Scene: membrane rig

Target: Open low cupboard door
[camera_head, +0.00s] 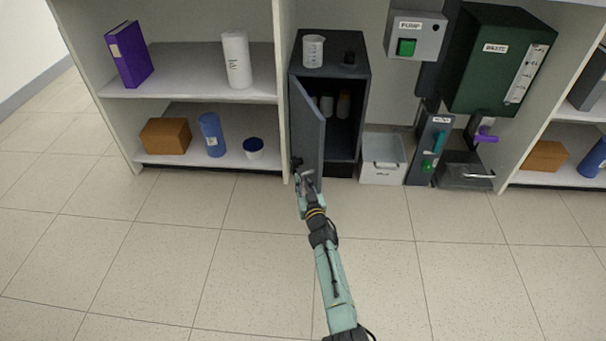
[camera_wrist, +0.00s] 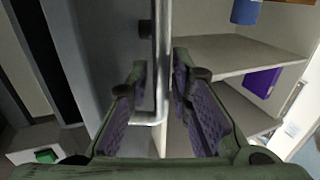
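The low cupboard (camera_head: 351,88) is a dark grey box between the shelves and the wall units. Its grey door (camera_head: 309,133) hangs at the left side and stands well ajar, swung out toward me. Small containers show inside. My gripper (camera_head: 304,178) is at the lower outer side of the door, by its dark handle mount (camera_head: 297,162). In the wrist view, the pale metal handle bar (camera_wrist: 161,62) runs between the two fingers of my gripper (camera_wrist: 160,95). The fingers are apart, with narrow gaps showing beside the bar; firm contact is not visible.
A beaker (camera_head: 313,51) stands on the cupboard top. Left shelves hold a purple binder (camera_head: 129,54), a white roll (camera_head: 236,60), a brown box (camera_head: 166,136) and a blue cylinder (camera_head: 212,134). A white bin (camera_head: 382,171) stands right of the cupboard. The floor in front is clear.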

